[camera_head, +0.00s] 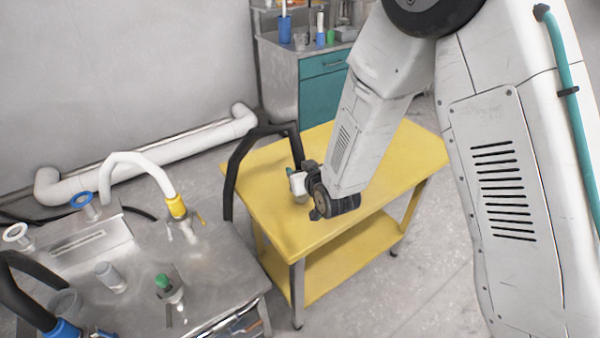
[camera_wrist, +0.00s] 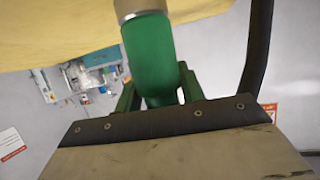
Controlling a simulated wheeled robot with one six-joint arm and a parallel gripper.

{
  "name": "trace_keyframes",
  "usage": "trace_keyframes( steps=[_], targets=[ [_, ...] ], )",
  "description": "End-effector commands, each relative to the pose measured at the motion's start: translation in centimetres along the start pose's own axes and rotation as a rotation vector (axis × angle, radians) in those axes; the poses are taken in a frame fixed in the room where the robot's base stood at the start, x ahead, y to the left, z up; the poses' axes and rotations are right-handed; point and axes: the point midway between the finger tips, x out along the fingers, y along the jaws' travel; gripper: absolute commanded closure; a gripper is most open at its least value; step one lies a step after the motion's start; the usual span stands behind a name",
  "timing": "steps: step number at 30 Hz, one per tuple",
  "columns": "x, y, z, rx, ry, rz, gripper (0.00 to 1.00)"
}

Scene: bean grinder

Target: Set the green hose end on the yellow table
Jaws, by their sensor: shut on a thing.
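The yellow table (camera_head: 345,168) stands in the middle of the head view, and its top fills the upper left of the wrist view (camera_wrist: 50,30). My gripper (camera_head: 299,183) is over the left part of the table top in the head view. In the wrist view my gripper (camera_wrist: 158,95) is shut on the green hose end (camera_wrist: 149,55), which has a metal tip and a green sleeve. In the head view the hose end is mostly hidden by my wrist. A black hose (camera_head: 240,155) arches from it. I cannot tell if the hose end touches the table.
A metal bench (camera_head: 215,265) at the lower left carries a white hose with a yellow end (camera_head: 176,206), a green-topped fitting (camera_head: 163,283) and a blue fitting (camera_head: 60,328). A teal cabinet (camera_head: 322,95) stands behind. The table's right part looks clear.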

Motion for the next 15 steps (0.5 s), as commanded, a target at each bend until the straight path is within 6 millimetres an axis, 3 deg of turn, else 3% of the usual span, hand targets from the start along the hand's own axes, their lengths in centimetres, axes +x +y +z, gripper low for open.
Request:
trace_keyframes(
  steps=[13,14,15],
  targets=[
    [0.5,0.0,1.01,0.001,0.003,0.001,1.0],
    [0.47,0.0,1.01,0.001,0.002,0.001,0.53],
    [0.46,0.0,1.0,0.001,0.002,0.001,0.42]
  ],
)
